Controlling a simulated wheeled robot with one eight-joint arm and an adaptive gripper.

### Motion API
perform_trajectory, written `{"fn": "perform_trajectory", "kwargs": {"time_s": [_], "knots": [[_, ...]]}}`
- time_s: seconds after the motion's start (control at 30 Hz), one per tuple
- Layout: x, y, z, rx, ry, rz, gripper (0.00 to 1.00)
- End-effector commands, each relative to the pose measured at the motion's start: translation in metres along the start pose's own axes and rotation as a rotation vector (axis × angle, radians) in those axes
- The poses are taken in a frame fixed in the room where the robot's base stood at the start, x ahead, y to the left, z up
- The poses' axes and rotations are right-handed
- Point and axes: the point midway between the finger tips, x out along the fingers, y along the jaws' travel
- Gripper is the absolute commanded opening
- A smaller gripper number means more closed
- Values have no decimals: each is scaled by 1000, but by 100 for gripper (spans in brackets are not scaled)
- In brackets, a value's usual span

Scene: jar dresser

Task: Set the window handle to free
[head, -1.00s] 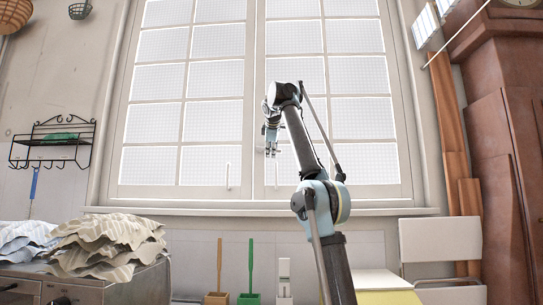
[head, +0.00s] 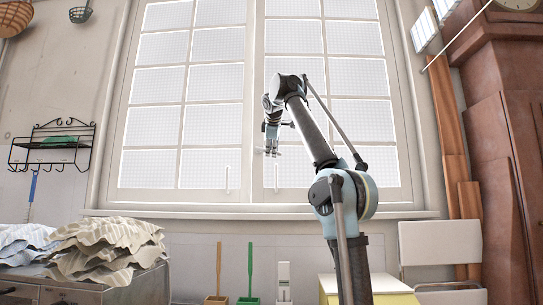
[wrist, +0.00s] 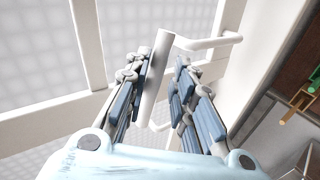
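The tall white window (head: 258,100) has two sashes. A white bar-shaped handle (wrist: 155,80) shows between my fingers in the wrist view, closer to the left finger. My gripper (wrist: 160,85) is open around it, with a gap on the right side; whether the left finger touches it I cannot tell.
White vertical pulls (head: 228,178) are low on the sashes. The sill (head: 250,212) runs below. A wire rack (head: 52,148) hangs left, cloths (head: 105,245) lie on a cabinet, brushes (head: 250,275) stand below, and a tall clock case (head: 500,140) stands right.

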Motion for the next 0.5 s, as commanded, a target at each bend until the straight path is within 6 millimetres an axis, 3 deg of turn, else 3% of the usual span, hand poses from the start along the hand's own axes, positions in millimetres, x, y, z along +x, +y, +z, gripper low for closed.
{"fn": "perform_trajectory", "kwargs": {"time_s": [0.3,0.5], "knots": [[-34,-21,4,-2,1,0,23],[-45,-29,5,-2,1,0,23]]}}
